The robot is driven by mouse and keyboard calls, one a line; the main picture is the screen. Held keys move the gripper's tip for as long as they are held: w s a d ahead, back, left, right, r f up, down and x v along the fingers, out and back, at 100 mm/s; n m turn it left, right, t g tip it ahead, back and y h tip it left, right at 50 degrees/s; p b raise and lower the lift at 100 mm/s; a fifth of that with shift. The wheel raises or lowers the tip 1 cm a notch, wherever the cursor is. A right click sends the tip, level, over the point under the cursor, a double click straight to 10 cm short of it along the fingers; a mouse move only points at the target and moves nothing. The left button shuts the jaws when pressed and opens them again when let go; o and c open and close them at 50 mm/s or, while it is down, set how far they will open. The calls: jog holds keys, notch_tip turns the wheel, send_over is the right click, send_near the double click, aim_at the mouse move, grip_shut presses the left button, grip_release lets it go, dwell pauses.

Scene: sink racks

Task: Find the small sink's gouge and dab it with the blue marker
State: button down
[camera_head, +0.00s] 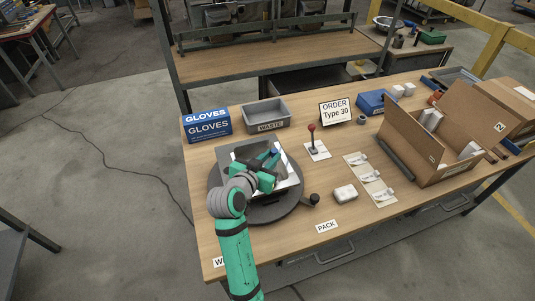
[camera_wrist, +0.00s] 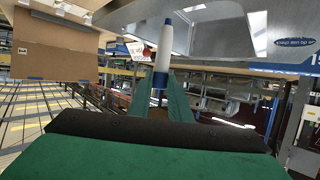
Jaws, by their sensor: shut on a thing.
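The small grey metal sink (camera_head: 228,155) rests on a dark round turntable (camera_head: 286,209), partly hidden by my arm. My gripper (camera_head: 270,165) is over the sink. It is shut on the blue marker (camera_head: 275,153). In the wrist view the marker (camera_wrist: 165,45) has a white body with blue at its far end and a blue band between my green fingers (camera_wrist: 170,95). The grey sink surface (camera_wrist: 215,32) is beyond the marker there; I cannot tell whether they touch. I cannot make out a gouge in either view.
A blue gloves box (camera_head: 207,123) and a grey waste bin (camera_head: 268,114) stand behind the turntable. A red-knobbed lever (camera_head: 312,140), a white block (camera_head: 345,193) and an open cardboard box (camera_head: 430,145) are to the right. The front right tabletop is clear.

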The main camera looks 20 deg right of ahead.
notch_tip(320, 180, down, 4)
jog(key=shift+f, duration=0.15)
dwell(0.3)
dwell(0.5)
jog(key=shift+a, duration=0.15)
jog(key=shift+s+d+f, duration=0.1)
jog(key=shift+d+f, duration=0.05)
jog(key=shift+d, duration=0.1)
jog(key=shift+a+f, duration=0.1)
jog(key=shift+f, duration=0.15)
dwell(0.4)
jog(key=shift+f, duration=0.1)
dwell(0.4)
